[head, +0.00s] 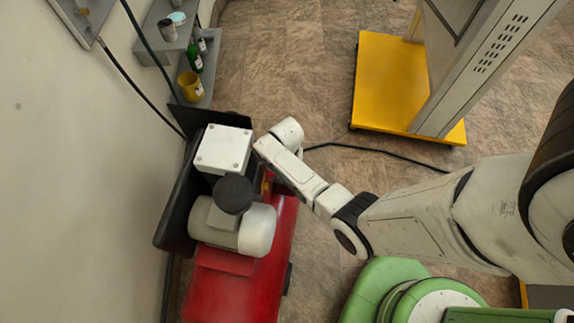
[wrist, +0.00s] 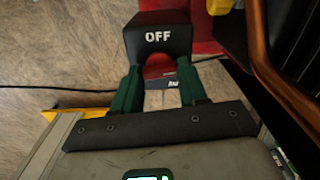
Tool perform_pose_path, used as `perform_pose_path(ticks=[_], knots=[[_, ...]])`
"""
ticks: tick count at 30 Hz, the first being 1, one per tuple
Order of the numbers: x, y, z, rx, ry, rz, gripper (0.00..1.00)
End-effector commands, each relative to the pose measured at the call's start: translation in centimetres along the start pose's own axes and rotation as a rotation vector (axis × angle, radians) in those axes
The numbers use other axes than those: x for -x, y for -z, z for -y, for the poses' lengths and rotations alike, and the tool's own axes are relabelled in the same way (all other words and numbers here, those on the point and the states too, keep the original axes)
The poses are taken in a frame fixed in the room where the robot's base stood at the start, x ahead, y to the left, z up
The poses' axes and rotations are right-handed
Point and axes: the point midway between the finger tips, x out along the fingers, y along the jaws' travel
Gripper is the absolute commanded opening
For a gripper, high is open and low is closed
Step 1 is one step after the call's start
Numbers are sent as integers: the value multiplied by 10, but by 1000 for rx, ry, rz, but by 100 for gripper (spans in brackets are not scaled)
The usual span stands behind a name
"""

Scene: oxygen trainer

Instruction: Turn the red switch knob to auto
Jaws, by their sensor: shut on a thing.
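In the wrist view a black switch box (wrist: 160,36) carries a white OFF label on its upper face. Just below it, the red switch knob (wrist: 158,71) shows between the two green fingers of my gripper (wrist: 159,76). The fingers are shut on the knob, one on each side. A grey plate with partly covered white lettering (wrist: 172,83) lies under the knob; I cannot read the whole word. The knob's exact pointing direction is hard to tell. In the head view my arm reaches the right side of the machine, and the knob and fingers are hidden there.
The machine has a white box (head: 223,149), a grey motor (head: 245,231) and a red base (head: 228,294), beside the wall. A yellow platform (head: 384,80) stands at the back right. A black cable (head: 372,150) crosses the otherwise open floor.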

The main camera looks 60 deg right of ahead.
Motion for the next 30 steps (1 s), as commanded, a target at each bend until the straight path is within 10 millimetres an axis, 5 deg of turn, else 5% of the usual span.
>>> perform_pose_path(ticks=[25, 26, 30], knots=[[0, 1, 0, -136, 1, -1, 12], [0, 1, 0, -136, 1, -1, 44], [0, 0, 0, -136, 1, -1, 58]])
